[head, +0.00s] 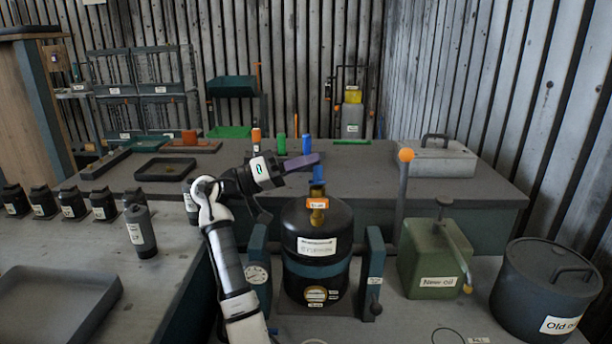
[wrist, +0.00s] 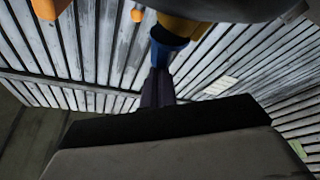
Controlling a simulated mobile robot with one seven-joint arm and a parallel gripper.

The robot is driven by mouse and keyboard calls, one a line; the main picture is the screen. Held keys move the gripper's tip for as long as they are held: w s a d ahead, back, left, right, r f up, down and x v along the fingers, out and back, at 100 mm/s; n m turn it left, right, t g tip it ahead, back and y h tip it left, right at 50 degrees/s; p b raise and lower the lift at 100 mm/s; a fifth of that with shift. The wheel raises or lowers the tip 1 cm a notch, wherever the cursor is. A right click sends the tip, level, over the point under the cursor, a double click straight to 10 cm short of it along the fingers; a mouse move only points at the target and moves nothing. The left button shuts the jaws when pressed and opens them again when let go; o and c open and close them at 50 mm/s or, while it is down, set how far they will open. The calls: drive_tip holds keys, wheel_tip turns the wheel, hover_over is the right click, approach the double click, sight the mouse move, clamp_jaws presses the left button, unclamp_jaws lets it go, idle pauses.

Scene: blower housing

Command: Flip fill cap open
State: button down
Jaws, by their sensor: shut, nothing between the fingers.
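The black blower housing (head: 316,255) stands upright on the near bench, with a teal band and white labels. A brass neck (head: 318,217) rises from its top, with an orange tag across it. A blue cap (head: 318,180) sits on the neck and looks like the fill cap. The blue cap (wrist: 168,48) and brass neck (wrist: 187,27) also show in the wrist view. My gripper (head: 317,158) is shut and empty, its fingertips just above the cap in the head view. In the wrist view the shut fingers (wrist: 157,85) point at the cap; I cannot tell whether they touch it.
A lever with an orange knob (head: 406,155) stands right of the housing. A green "New oil" can (head: 433,255) and a dark lidded drum (head: 540,285) stand further right. A gauge (head: 257,278) is at the left bracket. Black bottles line the left bench.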

drive_tip(key=shift+s, duration=0.2)
drive_tip(key=shift+w, duration=0.15)
wheel_tip(320, 180, up, 20)
idle(0.4)
drive_tip(key=shift+f, duration=0.1)
